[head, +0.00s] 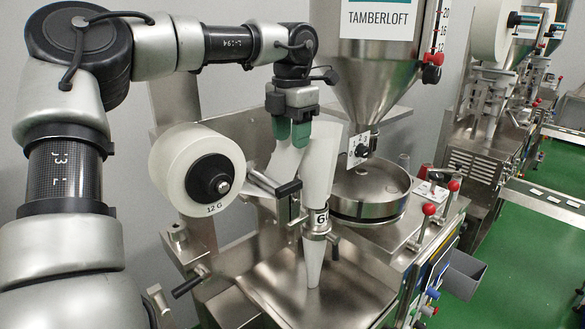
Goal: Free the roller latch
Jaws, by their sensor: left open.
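My left gripper (291,138) hangs from the arm at the upper centre, its green fingers pointing down. It is open with a narrow gap and seems to hold nothing. The fingers are in front of the white paper web, left of the white forming tube (318,170). Below them, a short metal bar with a black end (288,188) sits beside the tube; it may be the roller latch, but I cannot tell for sure. The gripper appears above this bar and apart from it. My right gripper is not in view.
A white paper roll (190,170) marked 12 G is on the left. A steel hopper (385,60) stands above a round dosing pan (368,190) on the right. Red-knobbed levers (428,210) stand right of the pan. A bare steel tray (350,275) lies below the tube.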

